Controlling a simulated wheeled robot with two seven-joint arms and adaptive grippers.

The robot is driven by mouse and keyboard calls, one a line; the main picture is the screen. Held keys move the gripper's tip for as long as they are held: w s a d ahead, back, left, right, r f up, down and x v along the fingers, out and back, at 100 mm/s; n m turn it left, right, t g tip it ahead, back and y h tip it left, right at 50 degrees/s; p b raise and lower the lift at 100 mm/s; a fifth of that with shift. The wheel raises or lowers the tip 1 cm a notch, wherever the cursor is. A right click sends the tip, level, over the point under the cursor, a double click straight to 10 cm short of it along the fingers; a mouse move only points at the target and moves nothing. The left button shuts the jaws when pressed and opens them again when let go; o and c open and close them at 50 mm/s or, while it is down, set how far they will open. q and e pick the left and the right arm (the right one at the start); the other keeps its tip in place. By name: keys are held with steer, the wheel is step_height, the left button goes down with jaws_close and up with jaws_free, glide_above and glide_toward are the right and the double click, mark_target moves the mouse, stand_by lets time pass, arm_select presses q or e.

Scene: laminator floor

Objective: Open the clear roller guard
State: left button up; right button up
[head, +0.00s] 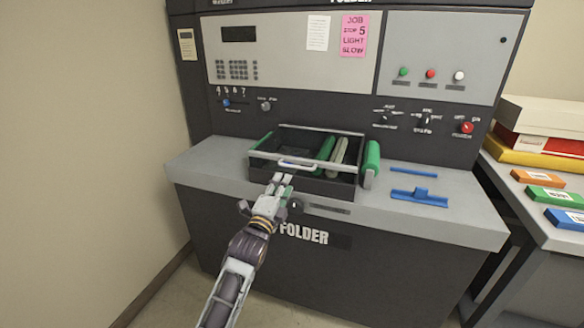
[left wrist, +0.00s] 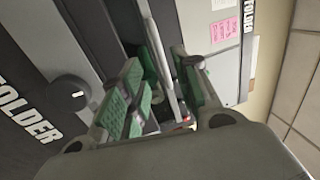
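The clear roller guard (head: 325,175) is a see-through panel with a light grey frame over the dark roller box on the machine's counter. Its pale handle (head: 297,164) is on the front edge. Green and pale rollers (head: 338,152) show inside the box. My left gripper (head: 281,180) is just in front of the handle, close to it; whether they touch cannot be told. In the left wrist view the left gripper (left wrist: 160,88) has its green-padded fingers spread, with a pale bar (left wrist: 163,55) showing in the gap beyond them. My right gripper is not in view.
A green roller end (head: 371,163) stands right of the box. Blue tools (head: 419,197) lie on the counter. A knob (head: 294,205) is on the front below the gripper. A side table at right holds stacked boxes (head: 540,130). A wall stands at left.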

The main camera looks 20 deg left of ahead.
mark_target(292, 167)
arm_select(q)
steer(key=shift+w+d+r, duration=0.1)
steer(key=shift+w+r, duration=0.2)
steer(key=shift+w, duration=1.3)
steer(key=shift+w+r, duration=0.3)
steer(key=shift+w, duration=1.25)
steer(key=shift+w+d+r, duration=0.1)
steer(key=shift+w+r, duration=0.2)
steer(key=shift+w, duration=1.3)
steer(key=shift+c, duration=0.2)
jaws_close()
